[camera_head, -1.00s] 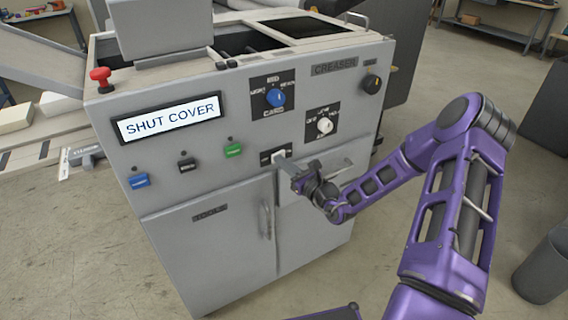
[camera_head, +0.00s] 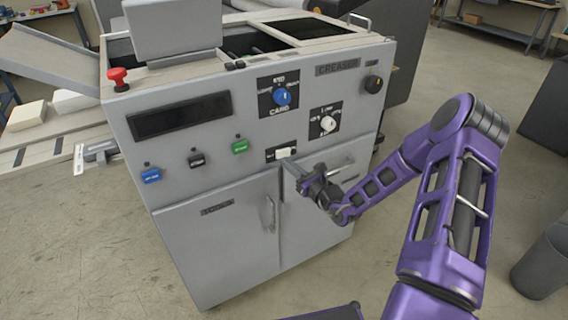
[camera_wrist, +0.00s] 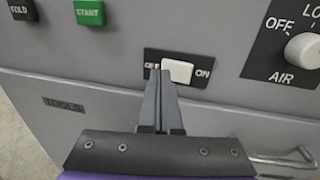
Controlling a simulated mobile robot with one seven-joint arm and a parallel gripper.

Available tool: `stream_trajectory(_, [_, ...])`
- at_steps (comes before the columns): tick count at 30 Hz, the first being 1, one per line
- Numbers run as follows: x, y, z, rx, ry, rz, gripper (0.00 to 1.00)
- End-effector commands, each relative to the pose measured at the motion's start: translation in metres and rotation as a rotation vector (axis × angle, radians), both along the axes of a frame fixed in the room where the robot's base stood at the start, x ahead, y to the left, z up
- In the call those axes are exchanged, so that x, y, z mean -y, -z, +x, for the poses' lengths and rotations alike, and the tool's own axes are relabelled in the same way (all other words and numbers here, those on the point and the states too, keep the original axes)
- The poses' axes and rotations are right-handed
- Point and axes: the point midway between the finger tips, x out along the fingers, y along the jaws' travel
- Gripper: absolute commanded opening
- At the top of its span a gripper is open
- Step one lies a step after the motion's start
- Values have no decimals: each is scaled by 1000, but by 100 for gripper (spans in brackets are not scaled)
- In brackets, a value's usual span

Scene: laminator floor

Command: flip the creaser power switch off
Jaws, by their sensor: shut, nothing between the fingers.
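The creaser's power switch is a white rocker (camera_wrist: 178,71) on a black plate (camera_wrist: 205,74), lettered OFF at left and ON at right. It also shows in the head view on the plate low on the creaser's front (camera_head: 282,153). My gripper (camera_wrist: 160,73) is shut and empty. Its fingertips lie over the left, OFF side of the plate, by the rocker's left edge, partly covering the OFF lettering; I cannot tell whether they touch. In the head view my gripper (camera_head: 290,165) is just below the switch. The creaser's display (camera_head: 180,116) is dark.
The air knob (camera_wrist: 304,50) is right of the switch. The green START button (camera_wrist: 89,12) is up and left. A red stop button (camera_head: 118,78) sits on the creaser's top left corner.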

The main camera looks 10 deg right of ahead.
Motion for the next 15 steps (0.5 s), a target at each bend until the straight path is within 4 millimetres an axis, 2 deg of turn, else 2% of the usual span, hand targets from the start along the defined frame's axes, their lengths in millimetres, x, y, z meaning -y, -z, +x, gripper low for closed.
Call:
stream_trajectory(3, [9,0,-3,-2,2,-1,0])
stream_trajectory(9, [17,1,-54,-7,3,0,0])
stream_trajectory(15, [23,2,-87,-6,3,0,0])
